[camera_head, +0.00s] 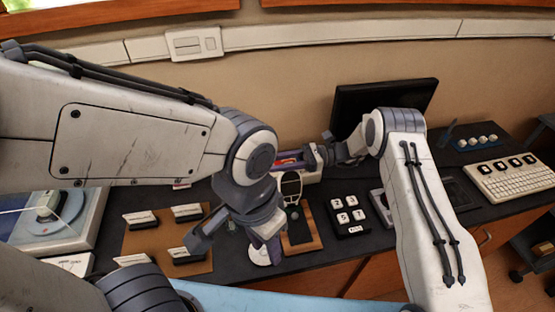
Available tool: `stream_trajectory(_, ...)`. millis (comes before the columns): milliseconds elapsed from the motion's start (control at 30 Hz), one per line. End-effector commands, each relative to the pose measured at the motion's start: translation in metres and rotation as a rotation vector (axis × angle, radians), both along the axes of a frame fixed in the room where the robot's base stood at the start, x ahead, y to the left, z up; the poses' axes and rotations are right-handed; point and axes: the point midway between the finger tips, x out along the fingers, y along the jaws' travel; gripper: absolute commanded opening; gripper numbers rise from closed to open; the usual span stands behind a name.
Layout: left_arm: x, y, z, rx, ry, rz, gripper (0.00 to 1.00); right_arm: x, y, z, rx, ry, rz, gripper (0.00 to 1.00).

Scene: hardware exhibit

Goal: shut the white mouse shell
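The white mouse shell (291,184) shows as a white-rimmed oval with a dark inside, standing raised at the back of a brown board (301,240). It looks open. My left gripper (236,244) hangs in front and to the left of it, pointing down, with its fingers apart and nothing seen between them. My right gripper (298,160) reaches in from the right just behind and above the shell. Its fingertips are small and partly hidden by my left arm, so I cannot tell their state or whether they touch the shell.
A brown mat (152,240) with several small white-topped pieces lies to the left. A black keypad (349,216) sits to the right of the board. A dark monitor (400,95) stands behind, and a beige keyboard (508,180) lies far right. A blue-and-white device (50,225) is far left.

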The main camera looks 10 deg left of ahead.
Motion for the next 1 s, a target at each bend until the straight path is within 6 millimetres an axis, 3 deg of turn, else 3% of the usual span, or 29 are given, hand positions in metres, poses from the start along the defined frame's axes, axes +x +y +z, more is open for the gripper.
stream_trajectory(233,-0.0001,0.0001,0.0,0.0,0.0,0.0,0.39,-0.0004,0.0012,-0.0005,0.0,0.0,0.0,0.39)
stream_trajectory(267,-0.0001,0.0001,0.0,0.0,0.0,0.0,0.39,-0.0004,0.0011,-0.0005,0.0,0.0,0.0,0.31)
stream_trajectory(333,-0.0001,0.0001,0.0,0.0,0.0,0.0,0.39,-0.0004,0.0011,-0.0004,0.0,0.0,0.0,0.04)
stream_trajectory(367,-0.0001,0.0001,0.0,0.0,0.0,0.0,0.39,-0.0004,0.0011,-0.0004,0.0,0.0,0.0,0.0)
stream_trajectory(1000,-0.0001,0.0001,0.0,0.0,0.0,0.0,0.39,0.0011,0.0012,0.0005,0.0,-0.004,-0.004,0.0)
